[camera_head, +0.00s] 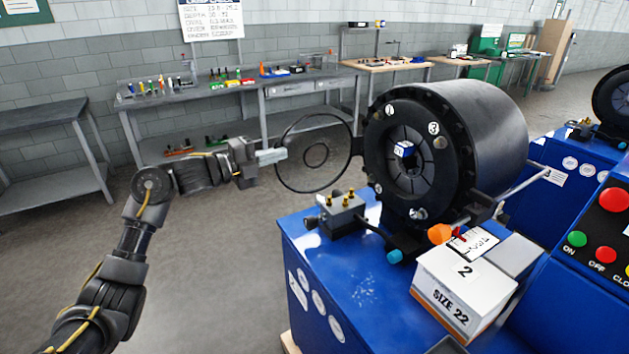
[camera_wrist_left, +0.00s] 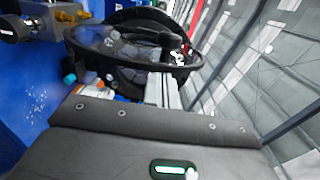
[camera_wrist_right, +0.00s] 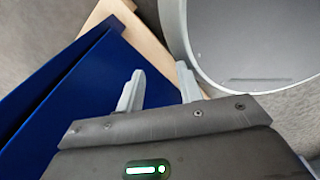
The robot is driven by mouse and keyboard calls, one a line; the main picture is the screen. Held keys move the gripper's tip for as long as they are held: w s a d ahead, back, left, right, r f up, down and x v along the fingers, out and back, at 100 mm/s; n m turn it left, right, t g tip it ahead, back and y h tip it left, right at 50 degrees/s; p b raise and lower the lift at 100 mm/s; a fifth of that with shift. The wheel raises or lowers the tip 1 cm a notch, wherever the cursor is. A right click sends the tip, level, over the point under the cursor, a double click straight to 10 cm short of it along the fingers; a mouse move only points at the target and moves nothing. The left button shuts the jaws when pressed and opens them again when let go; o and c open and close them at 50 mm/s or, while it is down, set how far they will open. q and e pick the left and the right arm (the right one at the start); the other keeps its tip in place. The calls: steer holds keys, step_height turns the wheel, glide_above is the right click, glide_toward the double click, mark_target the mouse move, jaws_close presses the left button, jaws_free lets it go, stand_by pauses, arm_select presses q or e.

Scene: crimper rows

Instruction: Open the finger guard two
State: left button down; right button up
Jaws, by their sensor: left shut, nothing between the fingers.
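The finger guard (camera_head: 315,114), a clear round disc with a black rim, stands swung out to the left of the black crimper head (camera_head: 470,120), beside the box marked 2. The crimper's face and its central opening are uncovered. My left gripper (camera_head: 283,155) is shut and empty at the guard's left rim; I cannot tell whether it touches. In the left wrist view the guard's rim (camera_wrist_left: 85,50) spans the top, with the left fingers (camera_wrist_left: 163,90) close together before it. My right gripper (camera_wrist_right: 158,88) is open and empty, seen only in the right wrist view.
A white box (camera_head: 462,285) marked 2 and SIZE 22, an orange knob (camera_head: 440,234) and a brass-fitted block (camera_head: 342,212) are on or by the blue machine base (camera_head: 345,285). A grey round bin (camera_wrist_right: 180,40) is near my right gripper. Open floor lies left of the machine.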

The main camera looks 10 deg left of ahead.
stand_by(0.5)
arm_select(q)
steer(key=b+v, duration=0.3)
steer(key=v, duration=0.6)
steer(key=shift+a, duration=0.3)
